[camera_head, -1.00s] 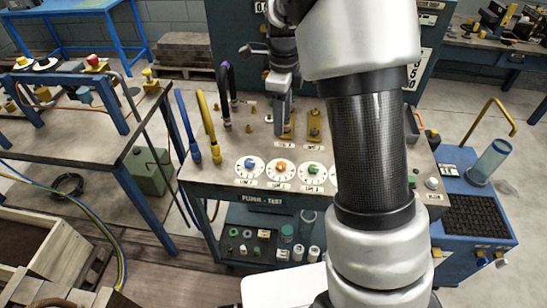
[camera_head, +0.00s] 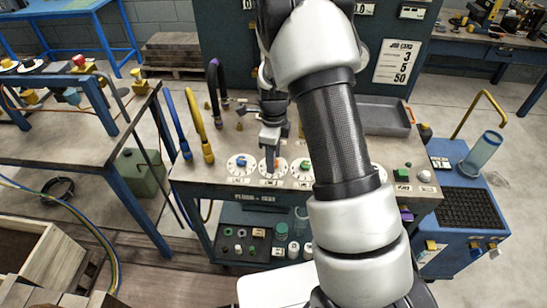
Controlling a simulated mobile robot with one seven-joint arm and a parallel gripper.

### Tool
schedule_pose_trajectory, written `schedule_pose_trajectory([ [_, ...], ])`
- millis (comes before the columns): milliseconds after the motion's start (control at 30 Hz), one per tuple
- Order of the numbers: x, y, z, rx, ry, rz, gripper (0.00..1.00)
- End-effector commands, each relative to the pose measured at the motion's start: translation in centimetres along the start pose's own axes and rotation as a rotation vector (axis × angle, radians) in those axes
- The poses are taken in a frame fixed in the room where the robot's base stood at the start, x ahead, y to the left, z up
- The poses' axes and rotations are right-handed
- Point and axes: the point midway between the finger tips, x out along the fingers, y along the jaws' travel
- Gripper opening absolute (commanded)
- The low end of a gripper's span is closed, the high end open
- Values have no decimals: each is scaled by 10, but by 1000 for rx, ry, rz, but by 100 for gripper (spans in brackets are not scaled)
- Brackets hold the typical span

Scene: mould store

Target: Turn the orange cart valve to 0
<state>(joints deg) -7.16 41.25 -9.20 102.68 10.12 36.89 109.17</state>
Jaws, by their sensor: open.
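The orange valve (camera_head: 276,163) is a small orange knob on a round white dial on the front of the cart top (camera_head: 216,180). It is partly hidden by my gripper, and its pointer setting is too small to read. My gripper (camera_head: 269,151) is open and points down just over the orange valve, at its back left. I cannot tell whether the fingers touch the knob. A blue valve (camera_head: 241,162) stands on the dial to the left and a green valve (camera_head: 304,165) on the dial to the right.
Blue and yellow hoses (camera_head: 199,125) stand upright on the cart's left. A grey tray (camera_head: 386,117) lies at the back right. My arm covers part of the cart's right side. A job card (camera_head: 396,61) reading 3, 5, 50 hangs behind.

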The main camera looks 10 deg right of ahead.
Motion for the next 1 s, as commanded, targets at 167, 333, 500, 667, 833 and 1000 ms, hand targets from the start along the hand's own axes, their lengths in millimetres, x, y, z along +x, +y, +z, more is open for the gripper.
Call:
schedule_pose_trajectory([
  [167, 3, 0, 0, 0, 0, 0, 44],
  [333, 2, 0, 0, 0, 0, 0, 37],
  [500, 2, 0, 0, 0, 0, 0, 9],
  [667, 2, 0, 0, -3, 0, -1, 3],
  [833, 2, 0, 0, -32, 0, -1, 3],
  [1000, 2, 0, 0, -112, 0, -1, 3],
])
